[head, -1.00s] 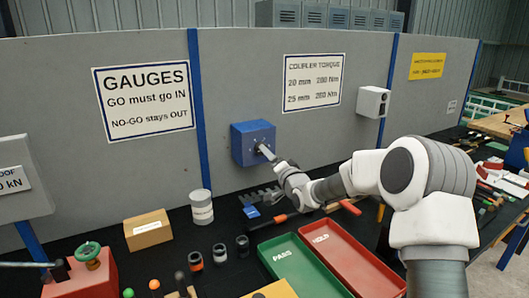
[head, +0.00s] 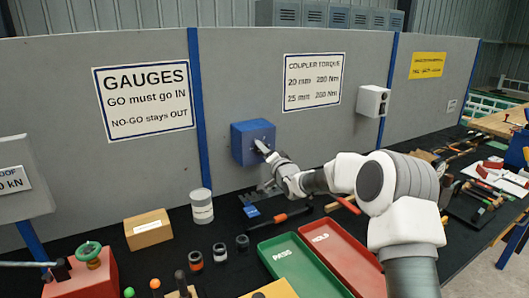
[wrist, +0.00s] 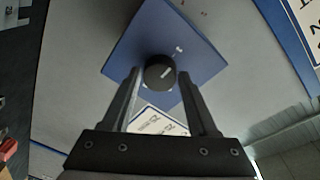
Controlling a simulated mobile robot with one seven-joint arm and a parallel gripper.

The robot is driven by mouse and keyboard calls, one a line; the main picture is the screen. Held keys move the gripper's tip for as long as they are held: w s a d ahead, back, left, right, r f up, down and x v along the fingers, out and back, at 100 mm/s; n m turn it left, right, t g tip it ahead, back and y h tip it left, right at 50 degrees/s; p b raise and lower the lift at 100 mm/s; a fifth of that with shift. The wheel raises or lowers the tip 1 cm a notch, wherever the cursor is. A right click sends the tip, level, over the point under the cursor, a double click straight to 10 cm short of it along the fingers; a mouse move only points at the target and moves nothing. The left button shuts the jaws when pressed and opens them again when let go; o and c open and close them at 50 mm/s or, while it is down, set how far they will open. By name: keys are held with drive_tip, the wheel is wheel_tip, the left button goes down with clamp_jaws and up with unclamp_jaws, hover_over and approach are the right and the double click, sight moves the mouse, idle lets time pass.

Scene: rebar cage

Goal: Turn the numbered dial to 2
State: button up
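The blue box (head: 240,140) is mounted on the grey panel. The wrist view shows its face (wrist: 125,45) with a round black dial (wrist: 155,77). A white pointer line on the dial points to the upper right in that view. Small white marks stand around the dial, too small to read. My gripper (wrist: 159,74) is open, its two dark fingers on either side of the dial. A narrow gap seems to show on each side; I cannot tell if they touch it. In the head view my gripper (head: 262,147) is at the box's front and hides the dial.
Below the box, a black-topped bench holds a white can (head: 201,207), a cardboard box (head: 148,229), a green tray (head: 285,262) and a red tray (head: 345,262). A white box (head: 373,101) hangs on the panel to the right. The air before the panel is clear.

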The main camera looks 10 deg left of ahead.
clamp_jaws()
drive_tip(key=shift+m, duration=0.4)
drive_tip(key=m+g+b, duration=0.1)
drive_tip(key=m+b, duration=0.3)
drive_tip(key=m, duration=0.6)
drive_tip(key=shift+m, duration=0.3)
drive_tip(key=shift+r, duration=0.1)
idle(0.4)
